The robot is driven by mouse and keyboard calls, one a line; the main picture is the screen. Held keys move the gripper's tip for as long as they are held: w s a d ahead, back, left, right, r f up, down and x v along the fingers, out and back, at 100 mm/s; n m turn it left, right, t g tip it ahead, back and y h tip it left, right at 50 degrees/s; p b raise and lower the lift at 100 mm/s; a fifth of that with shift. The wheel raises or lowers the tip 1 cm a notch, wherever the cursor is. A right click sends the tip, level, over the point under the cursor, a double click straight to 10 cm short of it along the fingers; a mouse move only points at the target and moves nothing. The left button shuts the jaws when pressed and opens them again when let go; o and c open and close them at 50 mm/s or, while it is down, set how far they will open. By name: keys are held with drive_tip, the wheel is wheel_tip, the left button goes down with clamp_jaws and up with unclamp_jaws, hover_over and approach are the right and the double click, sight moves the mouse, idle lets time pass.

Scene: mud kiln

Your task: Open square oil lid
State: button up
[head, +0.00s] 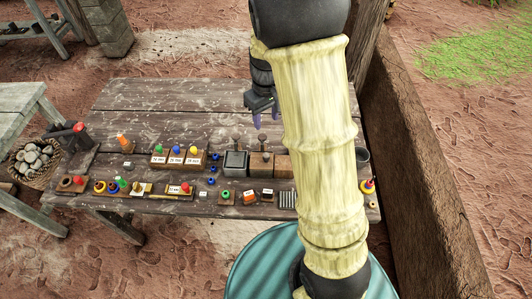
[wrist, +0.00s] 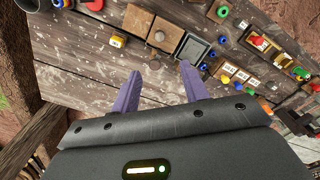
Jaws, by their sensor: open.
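A grey square box (head: 236,163) with a flat top and an upright knob stands on the table; I take it for the square oil container, though no label is readable. In the wrist view its grey square top (wrist: 192,50) lies just beyond the right fingertip. A brown wooden block (head: 261,165) with a similar knob stands right beside it, also seen in the wrist view (wrist: 166,32). My gripper (head: 266,119) is above the table, behind these blocks in the head view. Its two purple fingers (wrist: 160,67) are apart and empty, touching nothing.
A plain wooden block (head: 283,166) is right of the knobbed one, partly hidden by my arm. Labelled blocks with coloured knobs (head: 176,158) stand to the left. Small items line the front edge. The table's back left (head: 150,100) is clear. A brown wall (head: 425,180) bounds the right.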

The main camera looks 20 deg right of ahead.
sight(266, 155)
drive_tip(key=shift+f, duration=0.15)
wheel_tip(266, 155, down, 17)
drive_tip(key=shift+f+p, duration=0.1)
drive_tip(key=shift+p, duration=0.6)
idle(0.3)
clamp_jaws()
